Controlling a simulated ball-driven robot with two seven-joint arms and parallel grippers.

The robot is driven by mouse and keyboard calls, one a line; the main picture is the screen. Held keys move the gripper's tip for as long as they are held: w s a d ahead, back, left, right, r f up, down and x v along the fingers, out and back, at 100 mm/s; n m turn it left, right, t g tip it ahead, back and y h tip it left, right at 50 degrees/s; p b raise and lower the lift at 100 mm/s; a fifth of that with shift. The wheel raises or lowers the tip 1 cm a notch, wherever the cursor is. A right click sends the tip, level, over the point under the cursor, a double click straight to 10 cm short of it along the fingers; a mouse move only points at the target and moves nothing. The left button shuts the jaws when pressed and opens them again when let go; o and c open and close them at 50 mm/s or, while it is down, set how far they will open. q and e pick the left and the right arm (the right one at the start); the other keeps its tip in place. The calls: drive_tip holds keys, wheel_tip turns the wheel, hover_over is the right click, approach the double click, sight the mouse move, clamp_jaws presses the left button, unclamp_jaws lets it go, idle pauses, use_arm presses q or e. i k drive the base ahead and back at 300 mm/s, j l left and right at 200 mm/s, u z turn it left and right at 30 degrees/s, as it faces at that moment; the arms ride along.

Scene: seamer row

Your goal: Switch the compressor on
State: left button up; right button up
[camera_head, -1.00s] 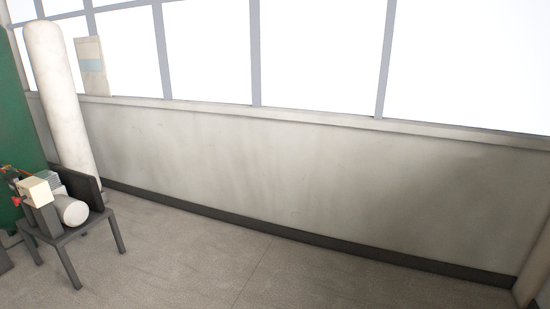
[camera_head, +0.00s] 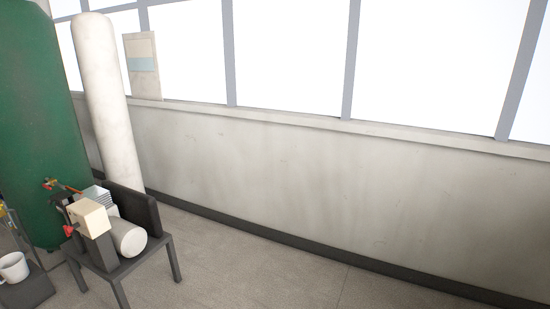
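What looks like the compressor (camera_head: 128,238) stands on a dark low stand at the lower left. It has a pale cylindrical motor, a cream box (camera_head: 88,217) on a dark grey post, and a finned block (camera_head: 97,194). A small red part (camera_head: 69,231) sticks out to the left of the cream box; I cannot tell its setting. Behind it stands a tall green tank (camera_head: 40,130), cut off by the left edge. Neither of my grippers is in view.
A white column (camera_head: 105,110) stands behind the stand (camera_head: 133,269). A white mug (camera_head: 13,267) sits on a dark surface at the lower left edge. A long wall (camera_head: 300,190) with windows runs to the right. The floor (camera_head: 250,270) along it is clear.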

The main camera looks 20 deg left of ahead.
sight(68, 229)
drive_tip(key=i+j+u, duration=0.1)
drive_tip(key=i+j, duration=0.55)
drive_tip(key=j, duration=0.25)
drive_tip(key=i+j+u, duration=0.1)
drive_tip(key=i+j, duration=0.65)
drive_tip(key=k+j, duration=0.05)
drive_tip(key=j, duration=0.05)
